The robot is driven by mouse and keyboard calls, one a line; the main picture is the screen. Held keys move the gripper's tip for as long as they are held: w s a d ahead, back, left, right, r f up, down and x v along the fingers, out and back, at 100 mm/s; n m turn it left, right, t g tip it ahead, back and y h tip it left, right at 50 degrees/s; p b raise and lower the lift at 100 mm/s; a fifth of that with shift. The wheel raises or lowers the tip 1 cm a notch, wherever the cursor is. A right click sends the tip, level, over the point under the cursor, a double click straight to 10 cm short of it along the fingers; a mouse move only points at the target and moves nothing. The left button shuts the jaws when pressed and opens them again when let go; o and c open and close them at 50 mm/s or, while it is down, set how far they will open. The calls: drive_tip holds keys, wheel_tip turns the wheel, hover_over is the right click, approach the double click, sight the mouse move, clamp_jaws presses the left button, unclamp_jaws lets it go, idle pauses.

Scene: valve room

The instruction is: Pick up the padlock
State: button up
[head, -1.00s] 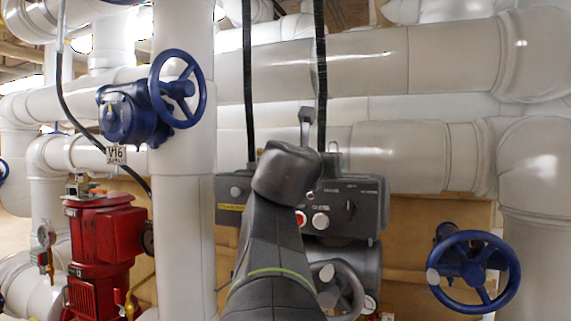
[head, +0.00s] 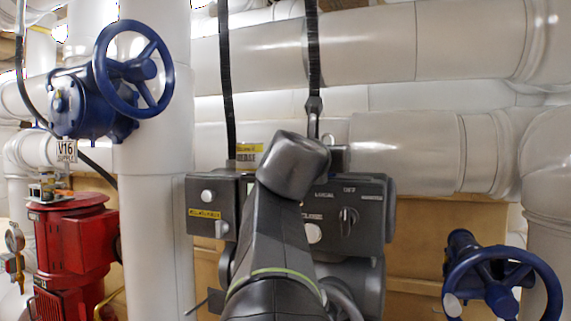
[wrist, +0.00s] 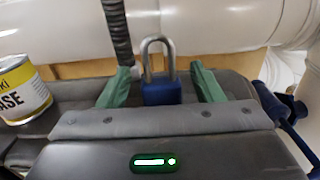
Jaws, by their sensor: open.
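The padlock (wrist: 161,93) has a blue body and a grey metal shackle pointing up. In the wrist view it stands upright at the far edge of a dark grey surface. My gripper (wrist: 163,88) is open, with one green finger on each side of the padlock in the picture and a visible gap on both sides. How far the fingers reach along its depth is hard to tell. In the head view my own arm covers the gripper, and I cannot make out the padlock there.
A grease tin (wrist: 22,90) stands left of the gripper, also seen in the head view (head: 248,155) on the grey control box (head: 212,205). Black cables hang behind. White pipes cross the back. Blue handwheels (head: 132,70) (head: 500,283) stand at both sides, with a red machine (head: 75,245) at left.

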drive_tip(key=shift+s, duration=0.2)
drive_tip(key=shift+c, duration=0.4)
drive_tip(key=c, duration=0.9)
drive_tip(key=shift+w+r, duration=0.1)
drive_tip(key=shift+r, duration=0.1)
drive_tip(key=shift+c, duration=0.2)
